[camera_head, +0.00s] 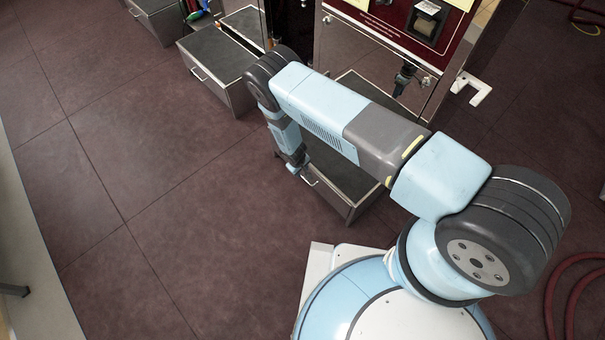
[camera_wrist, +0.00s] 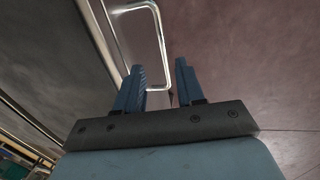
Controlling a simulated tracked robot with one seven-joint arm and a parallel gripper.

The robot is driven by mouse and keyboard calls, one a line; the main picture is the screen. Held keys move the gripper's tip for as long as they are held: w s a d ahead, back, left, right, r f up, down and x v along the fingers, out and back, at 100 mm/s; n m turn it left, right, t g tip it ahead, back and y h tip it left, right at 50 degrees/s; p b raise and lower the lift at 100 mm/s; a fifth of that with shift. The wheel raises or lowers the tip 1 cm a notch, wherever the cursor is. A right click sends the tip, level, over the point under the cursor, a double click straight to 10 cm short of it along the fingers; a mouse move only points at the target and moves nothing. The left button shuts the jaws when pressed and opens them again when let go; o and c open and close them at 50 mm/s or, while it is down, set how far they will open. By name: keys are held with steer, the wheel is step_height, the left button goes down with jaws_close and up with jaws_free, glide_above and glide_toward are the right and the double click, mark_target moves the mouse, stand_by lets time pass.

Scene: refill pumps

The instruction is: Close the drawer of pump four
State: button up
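My gripper (camera_head: 297,166) hangs low at the front of the nearest pulled-out drawer (camera_head: 338,203), partly hidden by my own arm. The drawer has a dark bottom and grey metal walls, and shows at the left of the wrist view (camera_wrist: 40,55). Its chrome bar handle (camera_wrist: 162,45) shows between and beyond my fingertips (camera_wrist: 159,68). The fingers are apart; I cannot tell whether they touch the handle. The handle also shows beside my gripper in the head view (camera_head: 311,178). The pump (camera_head: 380,55) above this drawer has a maroon panel; no pump number is readable.
A second drawer (camera_head: 214,58) stands out from the neighbouring pump at upper left, and a third (camera_head: 158,18) lies farther left. The dark tiled floor (camera_head: 150,220) in front is clear. A red hose (camera_head: 560,290) lies at lower right.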

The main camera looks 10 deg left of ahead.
step_height(320, 180, up, 8)
steer(key=s+a, duration=0.1)
steer(key=shift+f, duration=0.2)
stand_by(0.6)
